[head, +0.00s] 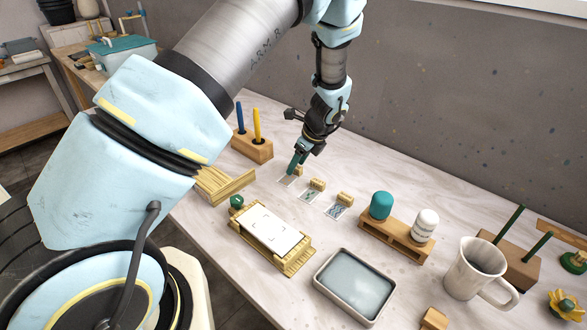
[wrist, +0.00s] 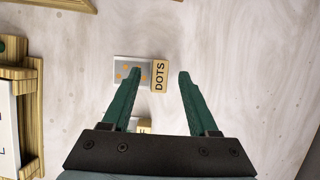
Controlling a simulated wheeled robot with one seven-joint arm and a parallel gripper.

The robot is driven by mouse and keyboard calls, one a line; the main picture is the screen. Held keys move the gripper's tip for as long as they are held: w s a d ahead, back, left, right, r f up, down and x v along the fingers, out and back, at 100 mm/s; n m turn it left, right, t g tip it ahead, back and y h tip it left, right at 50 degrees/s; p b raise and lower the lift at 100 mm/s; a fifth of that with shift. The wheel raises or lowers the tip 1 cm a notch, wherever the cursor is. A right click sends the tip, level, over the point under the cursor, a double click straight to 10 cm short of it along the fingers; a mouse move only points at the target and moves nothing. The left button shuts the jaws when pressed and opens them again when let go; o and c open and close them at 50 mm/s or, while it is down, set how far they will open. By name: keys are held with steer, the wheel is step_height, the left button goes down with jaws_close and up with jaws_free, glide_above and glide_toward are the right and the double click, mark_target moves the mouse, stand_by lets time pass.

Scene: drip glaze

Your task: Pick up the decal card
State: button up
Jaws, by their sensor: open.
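A small decal card with orange dots (wrist: 122,69) lies flat on the table in the wrist view, against a wooden block marked DOTS (wrist: 159,75). My gripper (wrist: 160,74) is open and empty above them. Its left finger overlaps the card's right part in the picture, and the DOTS block shows between the fingertips. In the head view my gripper (head: 293,169) points down over the leftmost card (head: 286,181) and partly hides it and its block. Two more patterned cards, a middle one (head: 309,195) and a right one (head: 336,211), lie beside it, each with a wooden block behind.
A wooden holder (head: 252,148) with blue and yellow tools stands left of my gripper. A wooden frame with a white sheet (head: 268,232) lies in front. A shallow tray (head: 354,287), a stand with two capped jars (head: 397,236) and a mug (head: 474,270) stand to the right.

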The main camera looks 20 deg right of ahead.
steer(key=shift+w+f, duration=0.1)
steer(key=shift+f, duration=0.2)
steer(key=shift+c, duration=0.2)
steer(key=shift+a, duration=0.1)
jaws_close()
